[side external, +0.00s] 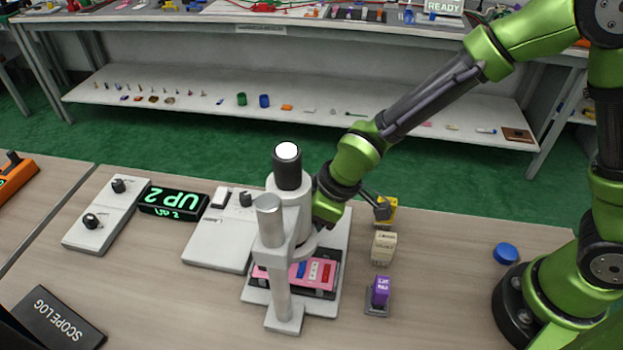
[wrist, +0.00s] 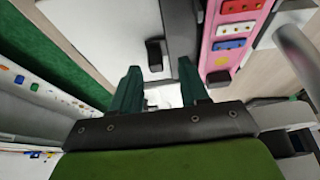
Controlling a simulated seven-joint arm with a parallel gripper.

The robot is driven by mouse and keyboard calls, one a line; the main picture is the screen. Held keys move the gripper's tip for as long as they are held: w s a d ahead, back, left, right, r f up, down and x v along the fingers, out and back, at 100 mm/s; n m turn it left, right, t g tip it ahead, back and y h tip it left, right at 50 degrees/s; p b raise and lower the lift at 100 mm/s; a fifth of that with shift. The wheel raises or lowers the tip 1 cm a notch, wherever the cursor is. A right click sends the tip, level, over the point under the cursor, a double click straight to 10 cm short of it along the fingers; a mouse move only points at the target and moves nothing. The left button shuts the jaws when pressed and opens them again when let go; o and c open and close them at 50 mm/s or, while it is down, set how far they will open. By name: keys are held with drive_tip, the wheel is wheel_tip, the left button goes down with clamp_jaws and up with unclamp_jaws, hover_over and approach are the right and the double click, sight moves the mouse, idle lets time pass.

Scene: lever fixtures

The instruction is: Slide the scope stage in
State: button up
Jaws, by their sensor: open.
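The scope (side external: 288,205) is a white microscope with a dark, white-topped eyepiece, upright on the table. Its stage, a pink plate (side external: 318,272) with blue, white and red pieces on a dark bed, lies low behind the front post. The pink plate also shows at the upper right in the wrist view (wrist: 222,58). My gripper (wrist: 159,68) is open, its two dark green fingers apart with nothing held. A small black knob (wrist: 155,54) on a white surface appears between the fingertips. The pink plate is right of the fingers. In the side view the scope hides my fingertips.
A purple block (side external: 380,290), a cream block (side external: 383,247) and a yellow block (side external: 388,208) stand right of the scope. A white control panel (side external: 215,245) and a lit "UP 2" display (side external: 172,204) are left. A blue disc (side external: 506,253) lies near my base.

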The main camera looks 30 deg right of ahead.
drive_tip(key=v, duration=1.5)
drive_tip(key=shift+r, duration=0.1)
drive_tip(key=s+d+r+m+t, duration=0.2)
drive_tip(key=s+d+r+m, duration=0.1)
drive_tip(key=d+m, duration=0.3)
drive_tip(key=s+d+r+m+t+h, duration=0.1)
drive_tip(key=s+d+m, duration=0.4)
drive_tip(key=d, duration=0.6)
drive_tip(key=shift+s+r+m+t, duration=0.2)
drive_tip(key=shift+r+m+t, duration=0.3)
drive_tip(key=shift+r+m, duration=0.5)
